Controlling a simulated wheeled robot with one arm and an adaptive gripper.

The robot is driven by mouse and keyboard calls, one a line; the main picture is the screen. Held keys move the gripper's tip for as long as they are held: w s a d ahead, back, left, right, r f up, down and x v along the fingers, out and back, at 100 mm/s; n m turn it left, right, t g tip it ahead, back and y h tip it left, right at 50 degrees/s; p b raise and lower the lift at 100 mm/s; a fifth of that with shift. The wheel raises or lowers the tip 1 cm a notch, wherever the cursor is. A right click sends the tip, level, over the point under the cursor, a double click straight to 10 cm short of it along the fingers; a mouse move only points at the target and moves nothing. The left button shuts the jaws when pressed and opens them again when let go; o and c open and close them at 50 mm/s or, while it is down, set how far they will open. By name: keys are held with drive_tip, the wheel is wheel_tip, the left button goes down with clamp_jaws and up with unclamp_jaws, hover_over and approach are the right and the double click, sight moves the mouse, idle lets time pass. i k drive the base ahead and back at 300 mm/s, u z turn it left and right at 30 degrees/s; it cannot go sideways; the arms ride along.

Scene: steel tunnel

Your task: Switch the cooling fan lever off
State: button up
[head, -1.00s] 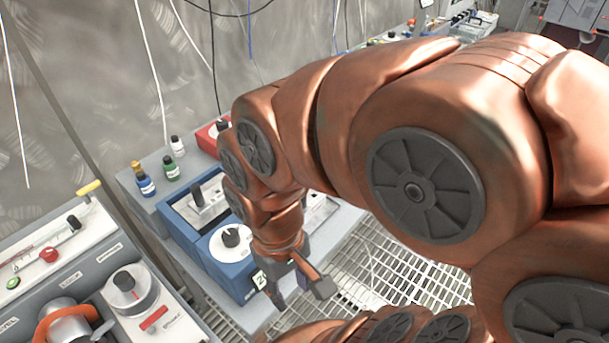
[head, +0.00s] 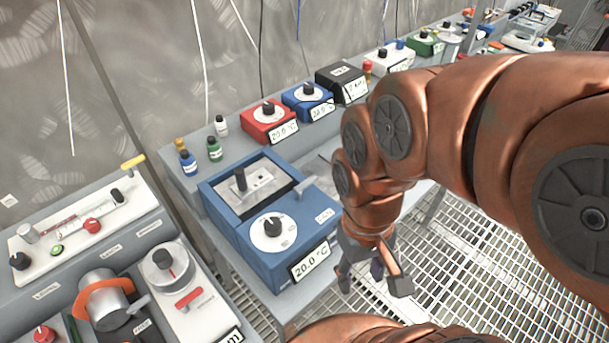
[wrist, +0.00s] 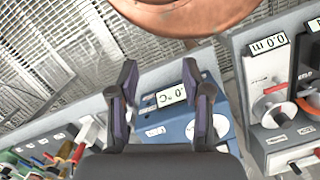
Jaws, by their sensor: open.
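A yellow-ended handle (head: 133,162) shows at the left panel. My gripper (head: 373,278) is open and empty, pointing down just right of the blue box's front. In the wrist view, the blue box (wrist: 180,133) and its display lie between and beyond the open fingers (wrist: 160,100).
A grey instrument panel with a red-marked dial (head: 170,265) and an orange-ringed metal cylinder (head: 103,300) stands at left. Small bottles (head: 214,148), a red box (head: 268,122) and a black box (head: 341,82) line the back. Open grating (head: 480,260) lies right of the bench.

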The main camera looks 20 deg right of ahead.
sight(306, 184)
drive_tip(key=u, duration=0.2)
drive_tip(key=k, duration=0.6)
drive_tip(key=u, duration=0.65)
drive_tip(key=k, duration=0.75)
drive_tip(key=u, duration=0.65)
drive_tip(key=i, duration=1.2)
drive_tip(key=z, duration=0.7)
